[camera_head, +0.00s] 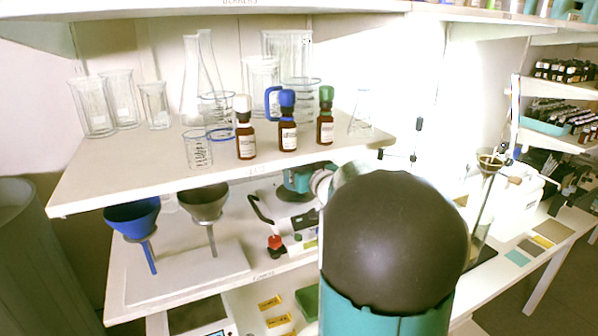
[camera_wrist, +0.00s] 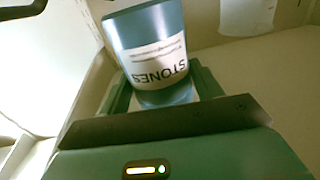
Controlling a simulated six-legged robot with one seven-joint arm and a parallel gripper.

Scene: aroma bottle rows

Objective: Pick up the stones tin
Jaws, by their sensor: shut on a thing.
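The stones tin (camera_wrist: 150,28) is a blue cylinder with a white label reading STONES, seen upside down in the wrist view. My gripper (camera_wrist: 163,95) is shut on it, with green fingers at either side of its lower part in the picture. In the head view I cannot make out the tin; my dark, rounded arm link covers the centre right.
In the head view, an upper shelf (camera_head: 100,185) holds clear glassware and three brown bottles with white, blue and green caps (camera_head: 288,135). A blue funnel (camera_head: 133,215) and grey funnel (camera_head: 204,202) stand below. A bench with a stand (camera_head: 485,205) is at right.

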